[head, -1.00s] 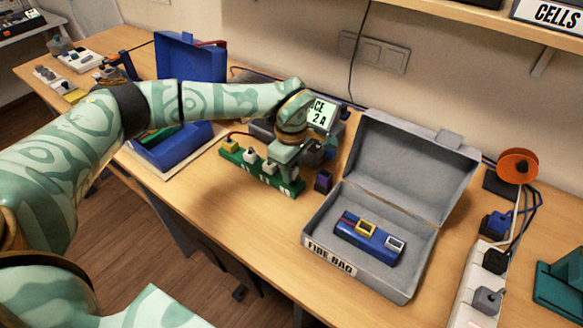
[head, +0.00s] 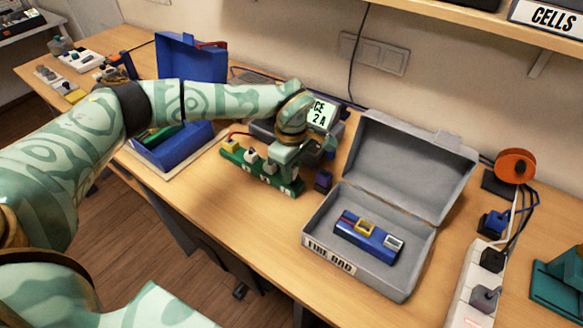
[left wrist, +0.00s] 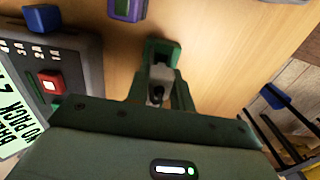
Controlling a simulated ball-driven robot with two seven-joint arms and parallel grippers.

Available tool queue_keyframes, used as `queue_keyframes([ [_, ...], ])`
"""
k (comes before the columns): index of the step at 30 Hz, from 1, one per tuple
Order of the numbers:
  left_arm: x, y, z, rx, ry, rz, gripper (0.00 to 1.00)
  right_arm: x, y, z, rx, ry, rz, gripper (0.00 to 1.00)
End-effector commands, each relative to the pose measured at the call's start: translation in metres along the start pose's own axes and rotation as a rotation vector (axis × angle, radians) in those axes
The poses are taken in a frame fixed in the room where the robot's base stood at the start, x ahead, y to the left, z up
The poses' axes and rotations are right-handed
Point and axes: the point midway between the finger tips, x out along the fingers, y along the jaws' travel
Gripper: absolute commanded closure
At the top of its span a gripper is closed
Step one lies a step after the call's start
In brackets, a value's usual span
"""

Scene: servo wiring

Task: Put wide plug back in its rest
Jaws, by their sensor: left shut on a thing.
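My left gripper (head: 283,165) is over the right end of a green strip (head: 232,168) that carries a row of plugs. In the left wrist view the gripper (left wrist: 158,88) is shut on a pale grey plug (left wrist: 161,72), which sits between the fingers at the green end of the strip (left wrist: 160,46). I cannot tell whether the plug is fully seated or whether it is the wide one. A yellow plug (head: 231,146) and a whitish plug (head: 251,155) stand farther left on the strip. My right gripper is not in view.
A dark purple block (head: 323,180) stands just right of the strip. A grey supply with a display (head: 323,113) is behind the gripper. An open grey box (head: 418,160) holding a blue pack (head: 368,236) lies right; a blue case (head: 190,150) stands left.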

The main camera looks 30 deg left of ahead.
Motion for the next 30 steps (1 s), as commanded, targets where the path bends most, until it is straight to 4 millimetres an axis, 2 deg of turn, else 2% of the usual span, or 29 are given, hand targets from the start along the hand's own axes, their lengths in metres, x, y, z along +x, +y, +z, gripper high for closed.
queue_keyframes([
  [30,0.0026,0.0000,0.0003,0.000,0.000,0.000,0.99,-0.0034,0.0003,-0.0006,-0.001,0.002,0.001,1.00],
])
